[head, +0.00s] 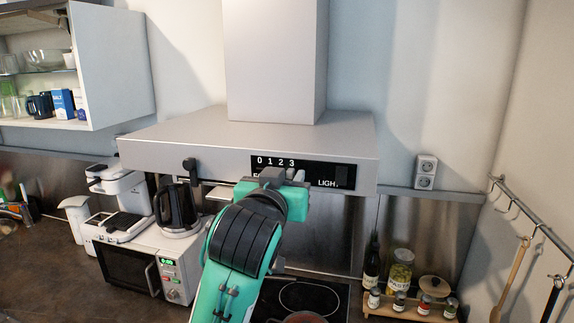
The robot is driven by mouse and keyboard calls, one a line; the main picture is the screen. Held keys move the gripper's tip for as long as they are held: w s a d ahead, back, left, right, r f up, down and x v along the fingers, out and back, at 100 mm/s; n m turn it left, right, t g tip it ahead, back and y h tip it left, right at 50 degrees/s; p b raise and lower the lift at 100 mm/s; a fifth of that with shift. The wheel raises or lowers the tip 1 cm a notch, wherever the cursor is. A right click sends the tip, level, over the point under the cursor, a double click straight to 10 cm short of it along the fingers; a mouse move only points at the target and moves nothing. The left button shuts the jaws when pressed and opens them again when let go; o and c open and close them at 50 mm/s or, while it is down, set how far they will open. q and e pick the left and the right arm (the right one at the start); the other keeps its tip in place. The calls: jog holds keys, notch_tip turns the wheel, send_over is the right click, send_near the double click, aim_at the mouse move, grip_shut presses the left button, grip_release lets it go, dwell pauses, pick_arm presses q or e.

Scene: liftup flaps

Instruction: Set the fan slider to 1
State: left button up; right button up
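The range hood (220,140) has a black control panel (318,171) on its front edge, marked 0 1 2 3 at the top and with a partly covered light label on the right. The fan label is mostly covered by my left gripper (288,176), which is right in front of the panel's lower middle. The fan slider's knob and its setting cannot be made out. Whether the gripper touches the slider, or is open or shut, I cannot tell. My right gripper is out of view.
A black handle-like piece (190,168) sticks out from the hood's front left. Below are a black kettle (176,208) on a microwave (128,268), a cooktop (330,296) with a pot (304,317), and a rack of jars (412,306) at the right.

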pick_arm(q)
jog(key=shift+w+d, duration=0.1)
jog(key=shift+w, duration=0.5)
jog(key=shift+f, duration=0.1)
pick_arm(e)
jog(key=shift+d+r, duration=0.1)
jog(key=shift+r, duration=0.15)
pick_arm(q)
grip_shut()
jog(key=a, duration=0.4)
jog(key=shift+w+a, duration=0.25)
jog(key=shift+w, duration=0.15)
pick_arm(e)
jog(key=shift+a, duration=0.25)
pick_arm(q)
jog(key=shift+d, duration=0.1)
grip_release()
